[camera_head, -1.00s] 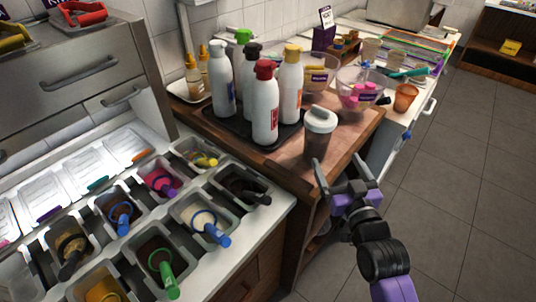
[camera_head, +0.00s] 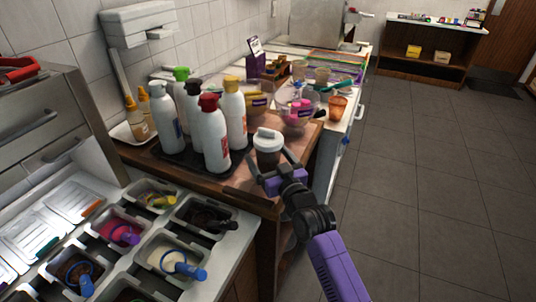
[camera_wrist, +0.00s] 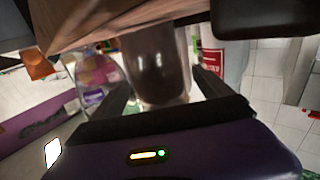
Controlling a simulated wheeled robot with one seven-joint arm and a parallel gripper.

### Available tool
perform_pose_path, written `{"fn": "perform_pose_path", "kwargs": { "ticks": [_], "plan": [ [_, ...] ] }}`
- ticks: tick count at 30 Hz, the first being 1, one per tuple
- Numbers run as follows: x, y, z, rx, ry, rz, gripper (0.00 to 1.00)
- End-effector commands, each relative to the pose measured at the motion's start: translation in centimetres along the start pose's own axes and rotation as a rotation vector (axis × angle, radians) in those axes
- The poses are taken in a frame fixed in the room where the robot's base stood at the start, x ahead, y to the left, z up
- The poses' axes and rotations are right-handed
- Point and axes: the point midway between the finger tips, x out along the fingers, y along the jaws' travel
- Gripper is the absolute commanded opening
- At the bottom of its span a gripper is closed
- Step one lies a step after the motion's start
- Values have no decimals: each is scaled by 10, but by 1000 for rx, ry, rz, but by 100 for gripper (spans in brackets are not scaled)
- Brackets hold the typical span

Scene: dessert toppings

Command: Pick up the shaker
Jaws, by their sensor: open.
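The shaker (camera_head: 268,147) is a clear cup with a white lid and dark brown contents. It stands upright near the front edge of the wooden counter. My gripper (camera_head: 272,168) is open at the counter edge, with its fingers on either side of the shaker's lower part in the head view. In the wrist view the shaker (camera_wrist: 158,65) appears between the two open fingers (camera_wrist: 160,95). Whether the fingers touch it cannot be told.
Several white bottles with coloured caps (camera_head: 214,140) stand on a dark tray (camera_head: 186,154) left of the shaker. Clear bowls (camera_head: 300,108) and an orange cup (camera_head: 337,107) are behind it. Topping tubs (camera_head: 166,258) fill the left counter. The floor at right is clear.

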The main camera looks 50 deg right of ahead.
Motion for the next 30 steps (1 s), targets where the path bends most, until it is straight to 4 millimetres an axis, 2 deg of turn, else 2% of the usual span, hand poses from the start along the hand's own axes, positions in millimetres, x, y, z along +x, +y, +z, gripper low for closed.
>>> {"fn": "perform_pose_path", "kwargs": {
  "ticks": [8,20,21,30],
  "plan": [
    [3,0,0,0,0,0,87],
    [2,0,0,0,0,0,9],
    [3,0,-1,0,3,1,6],
    [3,0,-5,0,4,0,6]
  ]
}}
